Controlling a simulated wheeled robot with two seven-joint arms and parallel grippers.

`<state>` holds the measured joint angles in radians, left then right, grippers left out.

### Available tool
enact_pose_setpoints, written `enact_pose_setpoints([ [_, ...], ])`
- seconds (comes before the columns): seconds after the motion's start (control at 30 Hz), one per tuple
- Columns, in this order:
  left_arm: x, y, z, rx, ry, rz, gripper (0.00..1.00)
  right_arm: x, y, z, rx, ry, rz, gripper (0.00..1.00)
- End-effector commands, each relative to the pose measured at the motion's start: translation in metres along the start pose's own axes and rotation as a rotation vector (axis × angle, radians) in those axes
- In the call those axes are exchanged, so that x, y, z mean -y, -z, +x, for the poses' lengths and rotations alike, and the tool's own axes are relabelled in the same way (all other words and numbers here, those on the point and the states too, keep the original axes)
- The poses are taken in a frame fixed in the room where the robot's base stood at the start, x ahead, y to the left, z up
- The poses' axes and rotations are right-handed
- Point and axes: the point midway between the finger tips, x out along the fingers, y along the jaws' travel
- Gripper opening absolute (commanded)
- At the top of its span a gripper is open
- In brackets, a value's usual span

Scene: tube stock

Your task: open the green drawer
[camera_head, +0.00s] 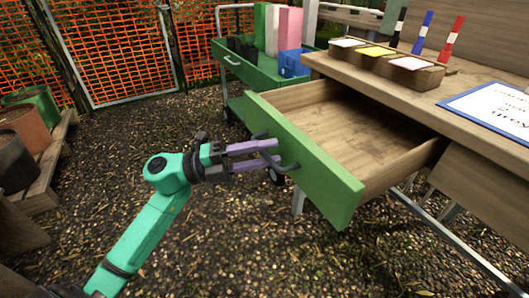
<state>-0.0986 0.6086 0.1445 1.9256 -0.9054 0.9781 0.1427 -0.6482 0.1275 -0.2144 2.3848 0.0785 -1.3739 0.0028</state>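The green drawer front (315,172) stands well out from the wooden table at the right. The drawer's wooden inside (350,125) shows and looks empty. A dark bar handle (291,168) is on the green front. My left gripper (265,152), with purple fingers, is at this handle. My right gripper is not in view.
The table (463,91) bears a box of coloured pads (387,66), upright markers and a blue-edged sheet (495,108). A green cart (250,68) stands behind the drawer. Pots (40,103) on a wooden rack stand at the left. The ground between is clear.

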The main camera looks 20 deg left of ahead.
Motion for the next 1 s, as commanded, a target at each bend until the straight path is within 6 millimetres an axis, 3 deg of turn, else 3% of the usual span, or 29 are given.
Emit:
enact_pose_setpoints([
  [0.23, 0.000, 0.000, -0.001, 0.000, 0.001, 0.000, 0.45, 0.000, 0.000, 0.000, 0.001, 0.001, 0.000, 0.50],
  [0.37, -0.001, 0.000, -0.011, 0.001, 0.000, -0.002, 0.45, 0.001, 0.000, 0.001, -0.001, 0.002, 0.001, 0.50],
  [0.47, -0.001, 0.000, -0.029, 0.003, -0.002, -0.002, 0.45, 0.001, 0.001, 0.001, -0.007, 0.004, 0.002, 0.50],
  [0.8, -0.001, 0.000, -0.122, 0.003, -0.003, -0.002, 0.45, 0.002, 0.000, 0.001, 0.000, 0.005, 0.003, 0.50],
  [1.0, 0.000, 0.000, -0.145, -0.001, -0.001, 0.000, 0.45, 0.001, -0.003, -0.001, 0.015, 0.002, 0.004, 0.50],
])
